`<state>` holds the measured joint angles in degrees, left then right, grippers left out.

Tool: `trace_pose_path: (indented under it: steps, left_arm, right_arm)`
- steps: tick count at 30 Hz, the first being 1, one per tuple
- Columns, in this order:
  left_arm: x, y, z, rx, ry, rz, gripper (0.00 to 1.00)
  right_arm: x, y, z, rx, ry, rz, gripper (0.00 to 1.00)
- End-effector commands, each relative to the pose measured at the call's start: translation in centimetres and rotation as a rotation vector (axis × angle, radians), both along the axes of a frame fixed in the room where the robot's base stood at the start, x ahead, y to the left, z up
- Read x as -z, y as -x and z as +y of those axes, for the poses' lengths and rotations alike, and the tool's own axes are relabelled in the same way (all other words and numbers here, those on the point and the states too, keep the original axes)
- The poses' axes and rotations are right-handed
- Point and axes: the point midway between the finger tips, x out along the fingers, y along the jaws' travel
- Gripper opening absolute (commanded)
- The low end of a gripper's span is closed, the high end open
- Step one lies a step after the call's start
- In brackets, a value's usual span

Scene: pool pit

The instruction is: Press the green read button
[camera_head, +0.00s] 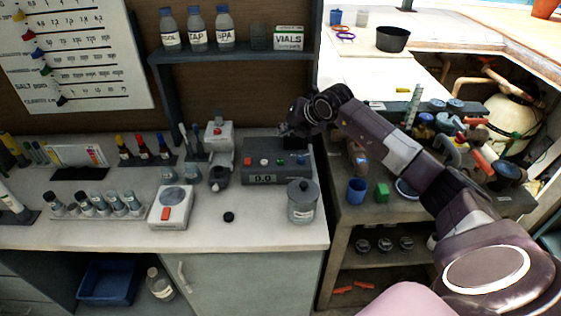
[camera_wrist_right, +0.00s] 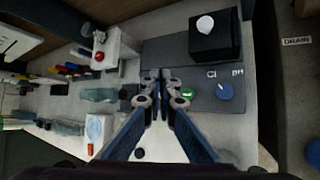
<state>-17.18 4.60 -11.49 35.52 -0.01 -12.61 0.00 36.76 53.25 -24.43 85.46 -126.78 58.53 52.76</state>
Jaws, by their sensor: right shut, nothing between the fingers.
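The green button (camera_head: 280,161) is in the middle of that row. In the right wrist view the green button (camera_wrist_right: 188,92) shows just right of my fingers, beside a blue knob (camera_wrist_right: 224,91). My right gripper (camera_head: 287,130) is above the back of the meter, shut and empty. In its wrist view the fingertips (camera_wrist_right: 160,76) are together over the panel; whether they touch it I cannot tell. My left gripper is in neither view.
A lidded jar (camera_head: 303,204) stands in front of the meter at right. A white device with a red button (camera_head: 219,140) stands to its left, and a small scale (camera_head: 171,207) sits nearer the front. A black block (camera_wrist_right: 214,42) stands on the meter. A shelf (camera_head: 230,53) with bottles hangs above.

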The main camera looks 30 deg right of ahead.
Motion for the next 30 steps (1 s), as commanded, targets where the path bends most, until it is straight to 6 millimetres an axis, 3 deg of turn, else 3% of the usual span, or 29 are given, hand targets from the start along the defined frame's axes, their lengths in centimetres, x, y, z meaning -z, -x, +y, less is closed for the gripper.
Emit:
trace_pose_path:
  steps: [14,30]
  left_arm:
    - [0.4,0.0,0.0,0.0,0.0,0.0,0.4]
    - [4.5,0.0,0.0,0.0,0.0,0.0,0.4]
  right_arm:
    - [0.7,0.0,0.1,-0.002,-0.002,-0.001,0.0]
    - [7.8,0.0,0.1,-0.002,0.0,-0.001,0.0]
